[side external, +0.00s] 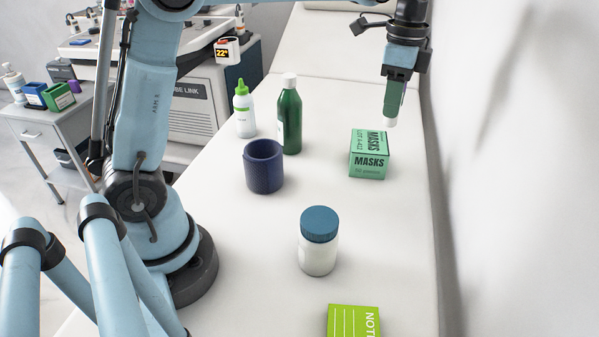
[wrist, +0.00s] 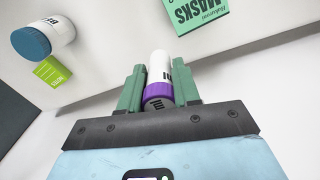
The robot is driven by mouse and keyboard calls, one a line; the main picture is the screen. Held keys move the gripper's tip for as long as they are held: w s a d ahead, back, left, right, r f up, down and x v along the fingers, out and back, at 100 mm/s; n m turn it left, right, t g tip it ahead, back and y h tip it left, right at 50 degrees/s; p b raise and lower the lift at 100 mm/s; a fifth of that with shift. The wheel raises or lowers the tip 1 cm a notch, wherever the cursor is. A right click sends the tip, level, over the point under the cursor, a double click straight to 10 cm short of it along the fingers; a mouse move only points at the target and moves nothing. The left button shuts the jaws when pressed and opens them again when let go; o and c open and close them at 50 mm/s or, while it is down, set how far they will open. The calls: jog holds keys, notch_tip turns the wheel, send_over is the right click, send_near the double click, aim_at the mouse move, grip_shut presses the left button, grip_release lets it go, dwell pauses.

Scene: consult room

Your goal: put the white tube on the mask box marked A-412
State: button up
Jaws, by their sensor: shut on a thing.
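In the wrist view, my gripper (wrist: 160,92) is shut on a white tube (wrist: 159,66) with a purple band or cap at its near end. In the side external view, my gripper (side external: 393,104) points down, and a small white end of the tube (side external: 390,122) shows just below the fingers. The green mask box (side external: 368,165) marked MASKS, with small print that seems to read A-412, sits on the white couch. The tube appears above the box's back right part; the gap between them is hard to judge. The box also shows in the wrist view (wrist: 198,14), ahead of the fingers.
On the couch (side external: 270,270) stand a dark blue cup (side external: 263,170), a green bottle (side external: 289,120), a white bottle with green cap (side external: 244,112), a blue-lidded jar (side external: 318,245) and a lime notebook (side external: 352,322). A wall rises at the right. The couch around the box is clear.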

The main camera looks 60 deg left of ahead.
jog(key=shift+w+a+f, duration=0.55)
jog(key=shift+a+f, duration=0.7)
jog(key=shift+f, duration=0.25)
jog(key=shift+w+a+f, duration=0.55)
jog(key=shift+a+f, duration=0.75)
jog(key=shift+f, duration=0.2)
jog(key=shift+w+a+f, duration=0.55)
jog(key=shift+a+f, duration=0.7)
jog(key=shift+f, duration=0.25)
jog(key=shift+f, duration=0.1)
jog(key=o, duration=1)
notch_tip(320, 180, up, 12)
jog(key=s+d+n+t, duration=0.4)
jog(key=s+n, duration=0.2)
jog(key=s, duration=0.3)
jog(key=s+f+n+t, duration=0.1)
jog(key=s+f, duration=0.1)
jog(key=s, duration=0.1)
jog(key=s+d+f+n+t, duration=0.1)
jog(key=s+f+n, duration=0.1)
jog(key=s+f, duration=0.1)
jog(key=s+d+f+n+t, duration=0.1)
jog(key=s+f+n, duration=0.1)
jog(key=s+f, duration=0.1)
jog(key=shift+s+f, duration=0.25)
jog(key=shift+s, duration=0.5)
